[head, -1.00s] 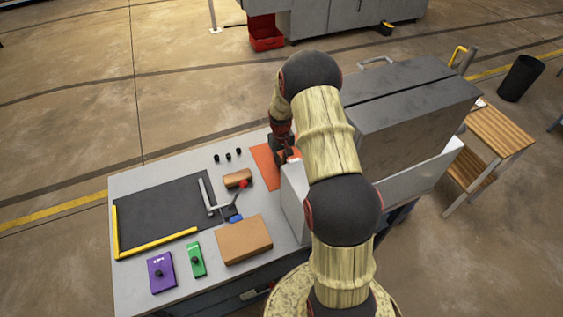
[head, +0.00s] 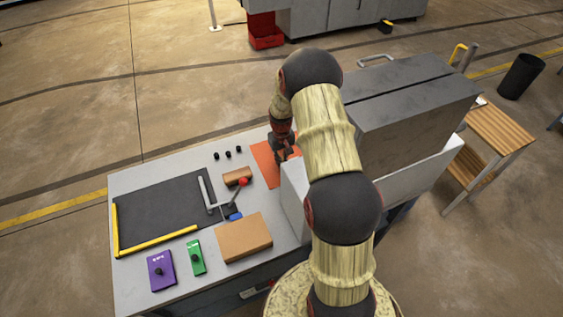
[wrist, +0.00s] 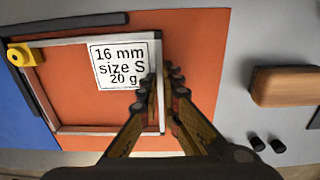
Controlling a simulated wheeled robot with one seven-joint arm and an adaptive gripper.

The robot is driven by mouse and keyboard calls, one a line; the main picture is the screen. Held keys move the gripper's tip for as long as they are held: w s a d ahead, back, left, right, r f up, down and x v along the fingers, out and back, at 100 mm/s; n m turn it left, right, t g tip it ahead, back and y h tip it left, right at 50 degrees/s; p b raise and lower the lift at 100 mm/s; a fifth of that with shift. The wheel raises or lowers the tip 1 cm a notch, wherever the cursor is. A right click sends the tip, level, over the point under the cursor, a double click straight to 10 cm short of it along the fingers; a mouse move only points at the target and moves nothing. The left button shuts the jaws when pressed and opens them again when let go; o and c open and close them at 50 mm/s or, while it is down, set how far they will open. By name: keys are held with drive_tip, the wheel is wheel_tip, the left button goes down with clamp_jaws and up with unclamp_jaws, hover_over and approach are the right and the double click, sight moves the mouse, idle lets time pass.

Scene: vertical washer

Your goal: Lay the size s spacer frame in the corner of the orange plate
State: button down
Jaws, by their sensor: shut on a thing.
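The size s spacer frame (wrist: 95,129) is a thin, pale rectangular frame with a white label reading "16 mm size S 20 g". In the wrist view it is over the orange plate (wrist: 195,30), which shows through its opening. My gripper (wrist: 166,78) is shut on the frame's right-hand bar, with the fingers pointing down. I cannot tell whether the frame touches the plate. A yellow block with a knob (wrist: 22,56) is at the frame's upper left corner. In the head view the orange plate (head: 264,167) shows beside my gripper (head: 284,158), and the frame is not clearly visible.
A grey machine housing (head: 410,120) stands close to the right of the plate. A brown block (head: 238,176) and several small black knobs (head: 228,154) are to the left. A cardboard box (head: 244,237) and a dark mat (head: 160,220) lie nearer.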

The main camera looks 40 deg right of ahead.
drive_tip(key=shift+s+d, duration=0.3)
drive_tip(key=shift+s, duration=0.3)
idle(0.8)
drive_tip(key=c, duration=1.9)
unclamp_jaws()
drive_tip(key=shift+r+p, duration=2.2)
drive_tip(key=shift+r, duration=1.8)
